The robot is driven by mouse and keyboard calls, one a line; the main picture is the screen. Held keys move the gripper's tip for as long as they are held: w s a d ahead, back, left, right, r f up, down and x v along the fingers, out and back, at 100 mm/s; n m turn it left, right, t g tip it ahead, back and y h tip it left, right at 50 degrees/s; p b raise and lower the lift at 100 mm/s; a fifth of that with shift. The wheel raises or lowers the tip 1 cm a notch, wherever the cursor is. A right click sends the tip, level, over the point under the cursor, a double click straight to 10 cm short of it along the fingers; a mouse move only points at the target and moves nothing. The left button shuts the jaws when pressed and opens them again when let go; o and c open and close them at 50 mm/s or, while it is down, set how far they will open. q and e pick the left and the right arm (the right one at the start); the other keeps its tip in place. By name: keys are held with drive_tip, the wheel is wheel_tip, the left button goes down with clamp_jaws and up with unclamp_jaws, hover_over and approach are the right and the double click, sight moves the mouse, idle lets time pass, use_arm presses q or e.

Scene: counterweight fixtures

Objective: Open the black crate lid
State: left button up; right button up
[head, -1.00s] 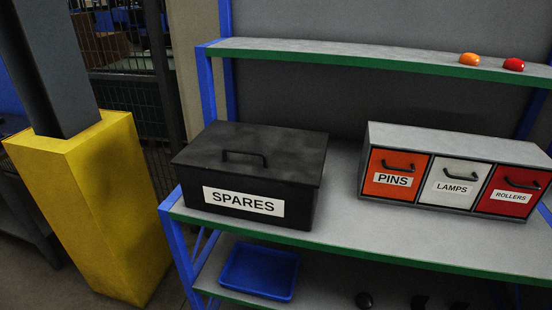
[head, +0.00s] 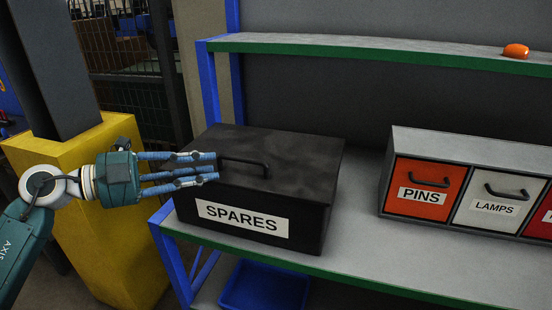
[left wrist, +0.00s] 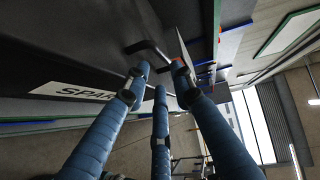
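The black crate (head: 308,225) labelled SPARES stands on the grey shelf, its black lid (head: 300,149) closed. A black bar handle (head: 265,166) is on top of the lid. My left gripper (head: 217,167) reaches in from the left, its blue fingers pointing right at the near left side of the lid, close to the handle. In the left wrist view the handle (left wrist: 149,47) is just beyond the fingertips (left wrist: 160,75). The fingers are apart with nothing between them. Whether any fingertip touches the handle or lid I cannot tell. My right gripper is not in view.
A drawer unit (head: 470,150) with PINS and LAMPS drawers stands to the right on the shelf (head: 350,235). An upper shelf (head: 380,48) carries an orange object (head: 516,51). A blue tray (head: 265,288) lies below. A yellow post guard (head: 125,255) is at left.

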sight(240, 159)
use_arm(q)
drive_tip(key=x, duration=0.1)
drive_tip(key=p+x, duration=0.1)
drive_tip(key=x, duration=0.1)
drive_tip(key=p+x, duration=0.1)
drive_tip(key=shift+w+d+r, duration=0.2)
drive_tip(key=shift+p+x, duration=0.35)
drive_tip(key=shift+x, duration=1.6)
drive_tip(key=shift+f, duration=0.1)
drive_tip(key=shift+d, duration=0.1)
clamp_jaws()
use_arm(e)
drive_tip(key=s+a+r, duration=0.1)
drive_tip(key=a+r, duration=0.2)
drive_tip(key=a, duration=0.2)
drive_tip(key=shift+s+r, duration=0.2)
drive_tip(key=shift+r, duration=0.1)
